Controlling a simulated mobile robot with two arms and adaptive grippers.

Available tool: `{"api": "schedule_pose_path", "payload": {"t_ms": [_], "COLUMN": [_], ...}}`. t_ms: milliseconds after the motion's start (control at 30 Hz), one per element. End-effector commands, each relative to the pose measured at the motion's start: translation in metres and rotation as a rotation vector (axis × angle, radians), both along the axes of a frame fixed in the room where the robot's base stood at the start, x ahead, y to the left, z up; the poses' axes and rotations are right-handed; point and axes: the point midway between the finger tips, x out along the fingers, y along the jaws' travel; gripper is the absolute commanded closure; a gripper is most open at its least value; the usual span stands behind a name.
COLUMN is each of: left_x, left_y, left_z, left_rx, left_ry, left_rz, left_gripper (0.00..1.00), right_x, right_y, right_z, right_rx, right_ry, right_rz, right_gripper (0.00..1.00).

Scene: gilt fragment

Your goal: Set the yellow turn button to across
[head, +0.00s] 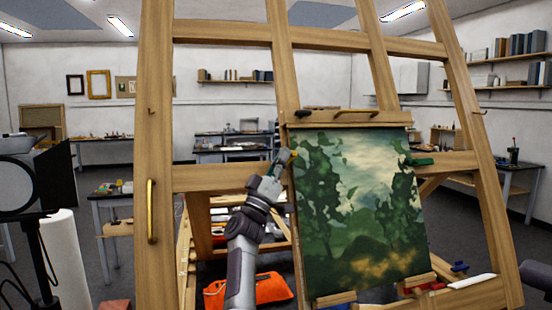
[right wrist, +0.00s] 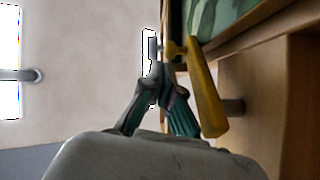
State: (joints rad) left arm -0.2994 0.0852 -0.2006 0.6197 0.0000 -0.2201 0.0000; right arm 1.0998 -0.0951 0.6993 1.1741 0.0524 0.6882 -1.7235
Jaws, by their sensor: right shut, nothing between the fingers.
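The yellow turn button (head: 284,156) is at the left edge of the painting (head: 350,210), partly hidden by my right gripper. It looks slanted in the head view. In the right wrist view the yellow turn button (right wrist: 205,92) is a long tapered bar close beside the fingers. My right gripper (head: 279,162) is shut and empty at the button; its teal and grey fingers (right wrist: 160,75) show in the right wrist view. The fingertips are at or very near the button's upper end; I cannot tell if they touch. My left gripper is not in view.
The wooden easel frame (head: 155,120) surrounds the painting. A green turn button (head: 420,161) is at the painting's right edge. A brass handle (head: 151,212) is on the left post. A lamp (head: 35,180) stands far left. An orange bag (head: 248,290) lies low behind my arm.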

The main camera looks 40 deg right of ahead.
Motion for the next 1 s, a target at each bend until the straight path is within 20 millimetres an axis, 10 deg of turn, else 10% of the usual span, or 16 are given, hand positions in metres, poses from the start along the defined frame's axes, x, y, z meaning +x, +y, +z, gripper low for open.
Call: {"api": "schedule_pose_path", "payload": {"t_ms": [1000], "left_x": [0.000], "left_y": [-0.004], "left_z": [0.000], "left_rx": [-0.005], "left_ry": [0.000], "left_rz": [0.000], "left_gripper": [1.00], "right_x": [-0.004], "right_y": [-0.008], "right_z": [-0.008], "right_rx": [-0.004], "right_ry": [0.005], "right_rz": [0.000], "right_gripper": [1.00]}}
